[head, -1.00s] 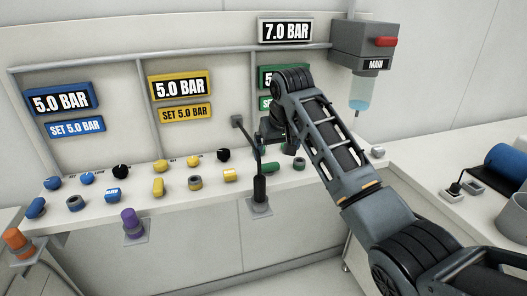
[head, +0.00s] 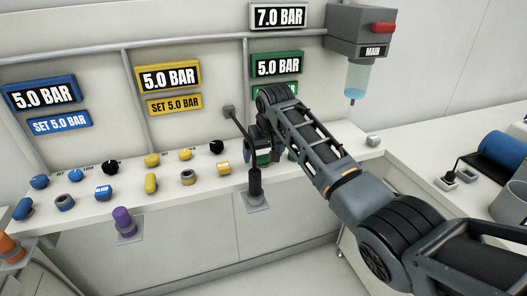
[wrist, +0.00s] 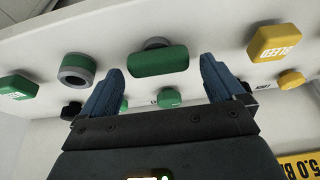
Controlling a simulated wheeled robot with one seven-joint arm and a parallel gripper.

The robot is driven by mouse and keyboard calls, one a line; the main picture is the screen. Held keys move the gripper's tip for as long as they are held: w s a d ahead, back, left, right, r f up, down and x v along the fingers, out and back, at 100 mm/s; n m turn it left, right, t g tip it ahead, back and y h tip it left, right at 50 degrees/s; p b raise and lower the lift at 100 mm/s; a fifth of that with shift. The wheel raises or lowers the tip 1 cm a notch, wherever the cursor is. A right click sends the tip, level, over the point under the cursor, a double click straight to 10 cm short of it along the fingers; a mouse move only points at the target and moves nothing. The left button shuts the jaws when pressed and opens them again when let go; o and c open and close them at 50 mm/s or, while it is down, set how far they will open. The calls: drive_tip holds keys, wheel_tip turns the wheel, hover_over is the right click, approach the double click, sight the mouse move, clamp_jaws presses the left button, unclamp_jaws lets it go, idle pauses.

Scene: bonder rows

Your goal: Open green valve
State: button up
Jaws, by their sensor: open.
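The green valve is a rounded oblong green knob (wrist: 158,61) on a grey round base, seen in the wrist view. It lies between and just beyond the fingertips of my gripper (wrist: 160,78). The gripper is open, with a blue finger on each side and gaps to the knob. I cannot tell whether either finger touches it.
In the wrist view, a green knob with a grey ring (wrist: 77,68) is left of the valve and a yellow labelled knob (wrist: 275,40) is right. A dark upright handle (head: 255,180) stands at the bench front. The main display (head: 280,16) reads 7.0 BAR.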

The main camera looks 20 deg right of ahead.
drive_tip(key=c, duration=1)
drive_tip(key=shift+c, duration=0.2)
